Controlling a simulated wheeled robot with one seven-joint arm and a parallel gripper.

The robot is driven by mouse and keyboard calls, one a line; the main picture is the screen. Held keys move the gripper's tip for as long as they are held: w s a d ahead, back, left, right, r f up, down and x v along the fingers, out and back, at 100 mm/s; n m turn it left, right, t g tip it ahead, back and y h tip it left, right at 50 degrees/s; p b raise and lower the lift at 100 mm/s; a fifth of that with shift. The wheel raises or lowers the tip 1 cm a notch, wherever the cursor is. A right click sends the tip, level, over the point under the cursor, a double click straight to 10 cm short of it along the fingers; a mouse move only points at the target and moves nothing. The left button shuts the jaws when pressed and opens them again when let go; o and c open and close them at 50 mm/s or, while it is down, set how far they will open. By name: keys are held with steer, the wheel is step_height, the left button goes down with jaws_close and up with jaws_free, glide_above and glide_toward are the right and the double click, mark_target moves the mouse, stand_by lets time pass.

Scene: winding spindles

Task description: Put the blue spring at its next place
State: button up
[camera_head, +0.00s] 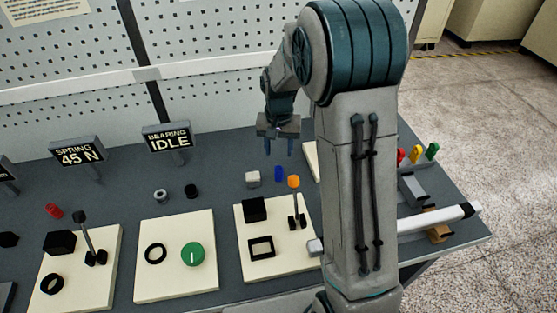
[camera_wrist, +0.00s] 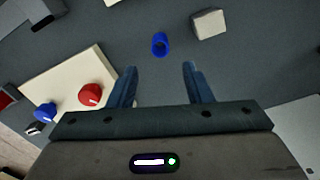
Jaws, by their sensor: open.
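The blue spring (camera_head: 278,173) is a small blue cylinder on the grey bench, just behind the right-hand cream board. In the wrist view the spring (camera_wrist: 160,43) shows its open end, beyond my fingertips and centred between them. My gripper (camera_head: 279,150) points down above and behind the spring, apart from it. In the wrist view my gripper (camera_wrist: 160,70) is open, with nothing between its fingers. A red spring (camera_head: 54,210) lies at the left, behind the left board, under a sign (camera_head: 79,157) reading SPRING 45 N.
A pale block (camera_head: 253,179) stands close left of the blue spring; an orange-topped lever (camera_head: 294,183) rises in front. A BEARING IDLE sign (camera_head: 168,138) stands behind the middle board (camera_head: 176,283). A white cylinder (camera_head: 440,219) lies at the right. The perforated wall (camera_head: 75,50) bounds the back.

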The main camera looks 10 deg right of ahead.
steer(key=s+d+r+n+t, duration=0.1)
steer(key=s+r+n+t, duration=0.1)
steer(key=s+r, duration=0.85)
steer(key=s+r+n+t, duration=0.1)
steer(key=s+r, duration=0.1)
steer(key=s, duration=1.1)
steer(key=shift+s+d+r+n+t, duration=0.15)
steer(key=shift+d+r+n+t, duration=0.15)
steer(key=shift+r, duration=0.1)
steer(key=shift+c, duration=0.9)
steer(key=shift+a, duration=0.1)
